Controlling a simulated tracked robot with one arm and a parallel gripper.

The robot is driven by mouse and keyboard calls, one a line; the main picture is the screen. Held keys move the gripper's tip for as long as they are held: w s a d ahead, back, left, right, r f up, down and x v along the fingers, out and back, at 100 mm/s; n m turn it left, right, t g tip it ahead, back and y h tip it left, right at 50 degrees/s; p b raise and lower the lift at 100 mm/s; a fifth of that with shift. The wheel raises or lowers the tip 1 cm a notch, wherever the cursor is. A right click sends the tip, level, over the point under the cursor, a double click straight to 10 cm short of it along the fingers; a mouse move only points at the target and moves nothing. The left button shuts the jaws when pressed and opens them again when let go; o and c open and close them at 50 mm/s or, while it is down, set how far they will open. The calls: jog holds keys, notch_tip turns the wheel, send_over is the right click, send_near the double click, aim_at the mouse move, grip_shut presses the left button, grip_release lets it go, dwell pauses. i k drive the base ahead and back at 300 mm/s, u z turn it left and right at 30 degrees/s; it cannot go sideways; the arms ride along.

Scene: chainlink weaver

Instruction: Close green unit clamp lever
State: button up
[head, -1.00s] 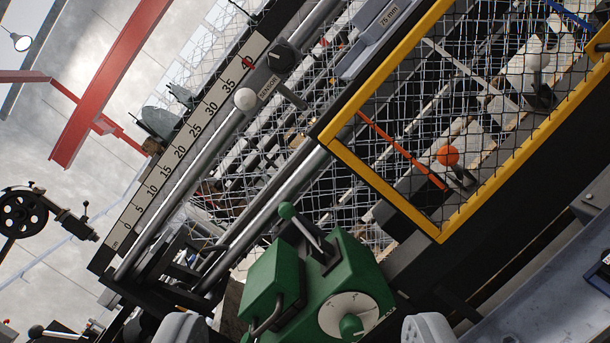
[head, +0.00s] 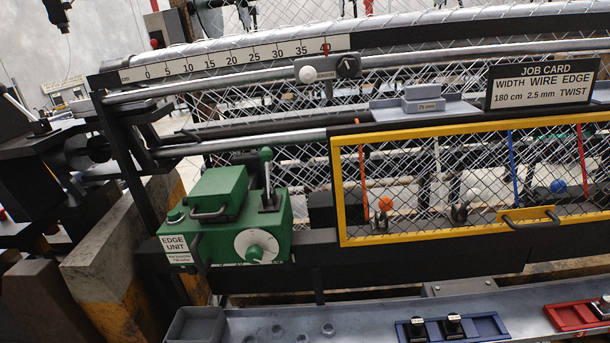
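The green edge unit (head: 212,218) sits left of the middle, with a white "EDGE UNIT" label on its left front. Its lever (head: 266,178) has a green ball knob and stands roughly upright from a dark bracket on top, near the right end. A green lid block (head: 217,188) with a dark handle lies to the left of the lever. A white dial (head: 256,245) with a green knob is on the front face. My gripper does not show in this view, so its state is hidden.
A yellow-framed mesh guard (head: 340,190) stands right of the unit, with an orange ball knob (head: 385,204) behind it. Rails and a scale (head: 235,59) run behind. A grey bench (head: 380,310) with blue and red trays lies in front. A job card (head: 543,84) stands at upper right.

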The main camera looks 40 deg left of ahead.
aim_at(266, 154)
jog(key=k, duration=0.4)
jog(key=u, duration=0.7)
jog(key=i, duration=1.45)
jog(key=z, duration=0.7)
